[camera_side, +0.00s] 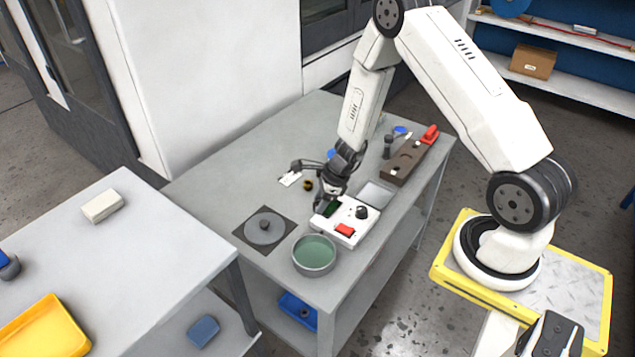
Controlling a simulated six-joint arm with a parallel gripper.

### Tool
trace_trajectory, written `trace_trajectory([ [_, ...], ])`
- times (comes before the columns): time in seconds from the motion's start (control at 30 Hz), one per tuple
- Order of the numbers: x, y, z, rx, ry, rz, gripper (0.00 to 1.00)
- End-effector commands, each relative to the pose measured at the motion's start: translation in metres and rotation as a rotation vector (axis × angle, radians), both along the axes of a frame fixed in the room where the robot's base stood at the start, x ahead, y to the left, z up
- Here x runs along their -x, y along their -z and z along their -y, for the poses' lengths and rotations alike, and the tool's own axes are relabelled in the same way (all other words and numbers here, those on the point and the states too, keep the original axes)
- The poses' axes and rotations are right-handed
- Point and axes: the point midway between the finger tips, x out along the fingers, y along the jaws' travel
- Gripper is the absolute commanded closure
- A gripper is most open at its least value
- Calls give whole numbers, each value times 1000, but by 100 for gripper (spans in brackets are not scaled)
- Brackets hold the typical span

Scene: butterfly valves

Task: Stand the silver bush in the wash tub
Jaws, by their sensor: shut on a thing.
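The wash tub (314,255) is a round grey bowl with green liquid, near the front edge of the grey bench. My gripper (326,198) is above the bench, behind the tub and over the back end of a white control box. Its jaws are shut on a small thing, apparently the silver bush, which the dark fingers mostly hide. I cannot make out its tilt. No other silver bush shows clearly on the bench.
The white control box (346,222) with a red switch and black knob stands beside the tub. A grey disc on a dark plate (265,229) lies left of it. A brass ring (308,185), white piece (290,179), clear tray (375,195) and brown block (404,160) lie farther back.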

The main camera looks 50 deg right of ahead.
Motion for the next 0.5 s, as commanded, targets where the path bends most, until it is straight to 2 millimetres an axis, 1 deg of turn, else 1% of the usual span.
trace_trajectory([
  [0.03,10,-2,-5,-2,-42,-1,100],
  [0.27,60,-9,-28,-2,-278,-2,100],
  [0.5,120,-23,-56,-2,-552,-1,100],
])
